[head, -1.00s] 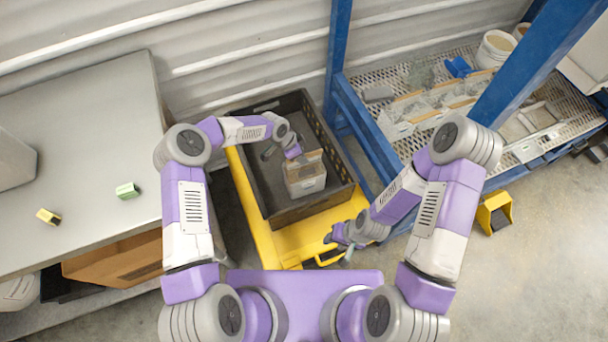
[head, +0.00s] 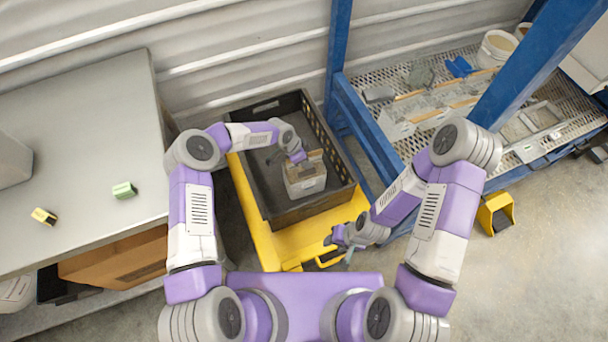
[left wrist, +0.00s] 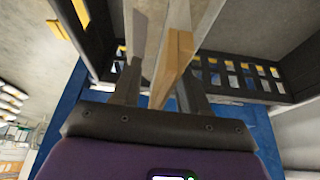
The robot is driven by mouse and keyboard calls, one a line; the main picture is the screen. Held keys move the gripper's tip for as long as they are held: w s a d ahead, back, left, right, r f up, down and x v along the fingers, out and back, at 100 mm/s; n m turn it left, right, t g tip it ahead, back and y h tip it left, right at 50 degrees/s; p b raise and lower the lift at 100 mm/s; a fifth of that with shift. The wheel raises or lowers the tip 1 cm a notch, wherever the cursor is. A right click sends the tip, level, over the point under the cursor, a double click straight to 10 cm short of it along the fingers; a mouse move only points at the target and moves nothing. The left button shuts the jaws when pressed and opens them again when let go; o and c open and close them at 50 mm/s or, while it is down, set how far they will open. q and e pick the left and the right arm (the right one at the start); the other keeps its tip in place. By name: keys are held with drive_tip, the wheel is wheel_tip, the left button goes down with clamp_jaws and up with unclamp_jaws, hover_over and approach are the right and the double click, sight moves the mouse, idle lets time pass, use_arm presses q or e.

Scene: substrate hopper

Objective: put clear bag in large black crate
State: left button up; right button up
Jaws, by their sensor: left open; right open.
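The clear bag (head: 306,184), a pale block-like pack with a tan strip along its top, stands inside the large black crate (head: 318,209), near its right-hand wall. My left gripper (head: 299,161) is open and low over the bag's top. In the left wrist view, the tan strip (left wrist: 178,58) shows between the open fingers of my left gripper (left wrist: 163,75), close to the right one. Whether the fingers touch it I cannot tell. My right gripper (head: 340,242) is open and empty in front of the crate; its fingertips are small in view.
The crate rests on a yellow cart (head: 255,228). A blue rack (head: 362,130) with a mesh shelf holding similar tan-topped packs (head: 430,108) stands to the right. A grey table (head: 85,130) at left carries a green block (head: 124,190) and a yellow-black block (head: 44,216).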

use_arm(q)
drive_tip(key=shift+f, duration=0.15)
idle(0.4)
clamp_jaws()
drive_tip(key=shift+s, duration=0.1)
idle(1.1)
